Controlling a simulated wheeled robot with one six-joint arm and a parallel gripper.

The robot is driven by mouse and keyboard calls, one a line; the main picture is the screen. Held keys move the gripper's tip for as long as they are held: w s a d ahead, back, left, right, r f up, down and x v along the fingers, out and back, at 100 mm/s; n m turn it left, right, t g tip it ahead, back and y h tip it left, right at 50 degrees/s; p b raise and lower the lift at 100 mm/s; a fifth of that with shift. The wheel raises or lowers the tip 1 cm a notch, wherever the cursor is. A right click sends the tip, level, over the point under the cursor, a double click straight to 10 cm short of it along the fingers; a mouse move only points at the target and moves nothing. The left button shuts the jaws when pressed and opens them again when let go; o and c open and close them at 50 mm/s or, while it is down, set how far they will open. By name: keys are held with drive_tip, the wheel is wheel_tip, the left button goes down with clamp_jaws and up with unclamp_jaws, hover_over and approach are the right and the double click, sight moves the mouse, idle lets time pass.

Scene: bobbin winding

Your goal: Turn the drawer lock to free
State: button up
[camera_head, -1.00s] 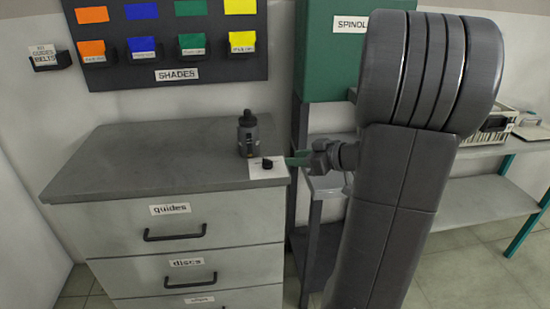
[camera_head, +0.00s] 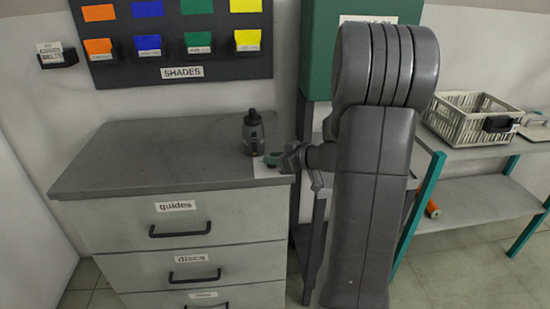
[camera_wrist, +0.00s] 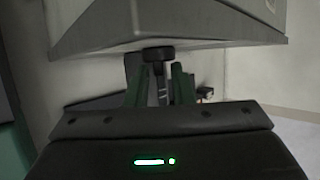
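The drawer lock is a black knob on a white plate (camera_head: 264,171) at the right front corner of the grey cabinet top. In the wrist view a black knob (camera_wrist: 157,54) lies just beyond the tips of the two green fingers (camera_wrist: 161,72). The fingers are apart with a gap between them, and I see nothing held. I cannot tell whether they touch the knob. The marking on the plate is not readable.
The cabinet (camera_head: 150,160) has drawers labelled guides and discs, all closed. A cream basket (camera_head: 470,118) stands on the bench at right. The left of the cabinet top is clear.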

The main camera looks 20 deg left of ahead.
clamp_jaws()
